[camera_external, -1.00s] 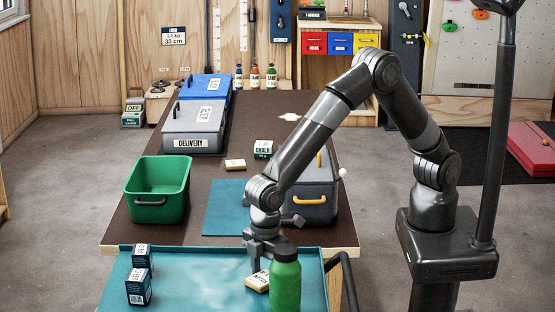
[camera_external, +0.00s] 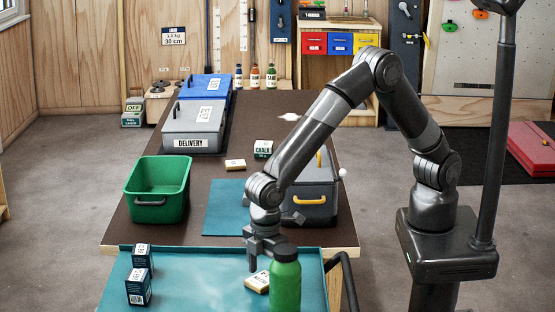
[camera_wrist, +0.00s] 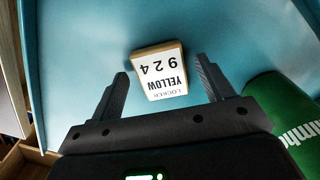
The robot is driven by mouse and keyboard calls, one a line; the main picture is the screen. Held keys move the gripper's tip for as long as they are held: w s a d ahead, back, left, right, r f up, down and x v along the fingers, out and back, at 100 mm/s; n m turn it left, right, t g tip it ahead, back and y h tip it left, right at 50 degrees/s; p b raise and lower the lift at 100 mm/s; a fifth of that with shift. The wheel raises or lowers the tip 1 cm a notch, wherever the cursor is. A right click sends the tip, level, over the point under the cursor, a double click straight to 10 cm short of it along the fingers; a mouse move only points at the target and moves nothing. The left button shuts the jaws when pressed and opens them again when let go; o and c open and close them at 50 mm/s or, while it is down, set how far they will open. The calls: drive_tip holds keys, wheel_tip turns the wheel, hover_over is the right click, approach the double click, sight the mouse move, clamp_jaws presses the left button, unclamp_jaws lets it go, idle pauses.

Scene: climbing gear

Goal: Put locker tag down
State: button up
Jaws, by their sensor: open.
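The locker tag (camera_wrist: 161,72) is a small block with a white face reading "LOCKER YELLOW 924" and a wooden edge. It lies on the blue-green tray (camera_external: 205,275), and it also shows in the external view (camera_external: 258,281). My gripper (camera_wrist: 165,75) is open, with one finger on each side of the tag and a visible gap to both. In the external view my gripper (camera_external: 266,262) is just above the tag, beside the green bottle (camera_external: 286,282), which partly hides that area.
Two dark boxes (camera_external: 139,285) stand at the tray's left. A green bin (camera_external: 158,192), a blue mat (camera_external: 225,210), a grey toolbox (camera_external: 312,200) and a chalk box (camera_external: 263,148) are on the table behind. The tray's middle is clear.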

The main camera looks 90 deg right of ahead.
sight(266, 277)
wheel_tip(266, 277, up, 11)
drive_tip(key=shift+r, duration=0.2)
drive_tip(key=shift+d, duration=0.1)
drive_tip(key=s+d+r+m+t, duration=0.15)
drive_tip(key=s+d+r, duration=0.35)
drive_tip(key=d, duration=0.5)
drive_tip(key=s+d+r+m+t, duration=0.1)
drive_tip(key=s+d+r+m, duration=0.2)
drive_tip(key=d+r, duration=0.6)
drive_tip(key=s+d+f+m+t, duration=0.1)
drive_tip(key=s+d+m+t, duration=0.2)
drive_tip(key=s+d, duration=1.1)
drive_tip(key=s+m, duration=0.1)
drive_tip(key=s, duration=0.2)
drive_tip(key=shift+d+f, duration=0.3)
drive_tip(key=shift+o, duration=0.4)
drive_tip(key=shift+s+m, duration=0.1)
drive_tip(key=shift+m, duration=0.15)
